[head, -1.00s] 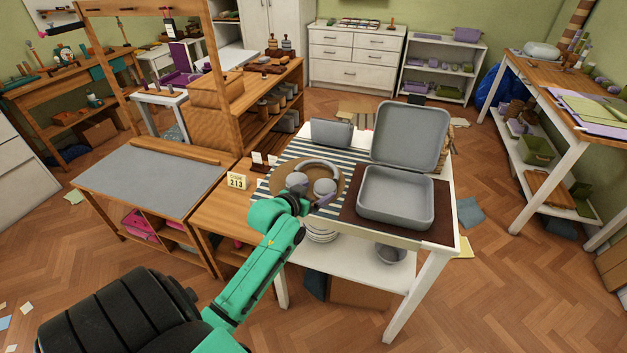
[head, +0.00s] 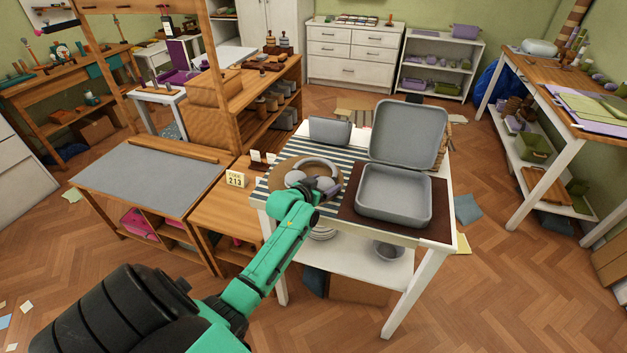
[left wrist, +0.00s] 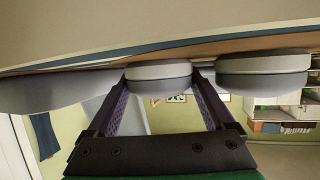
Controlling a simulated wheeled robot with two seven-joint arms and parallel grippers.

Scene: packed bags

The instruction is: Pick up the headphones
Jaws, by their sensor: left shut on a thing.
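The grey headphones (head: 318,164) lie on a round brown board (head: 276,178) on the striped cloth of the white table. Their band curves away from me, and part of them is hidden behind my left gripper (head: 321,191). In the left wrist view, the two dark fingers of my gripper (left wrist: 160,92) are on either side of one grey ear cup (left wrist: 158,78) and shut on it. A second rounded grey part (left wrist: 262,76) shows to the right of the fingers. The headphones look still down at the board. My right gripper is not in view.
An open grey case (head: 393,213) stands on a dark brown mat (head: 440,225) to the right, its lid up. A grey pouch (head: 330,131) stands behind the headphones. A "213" card (head: 235,180) stands on the wooden table at left.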

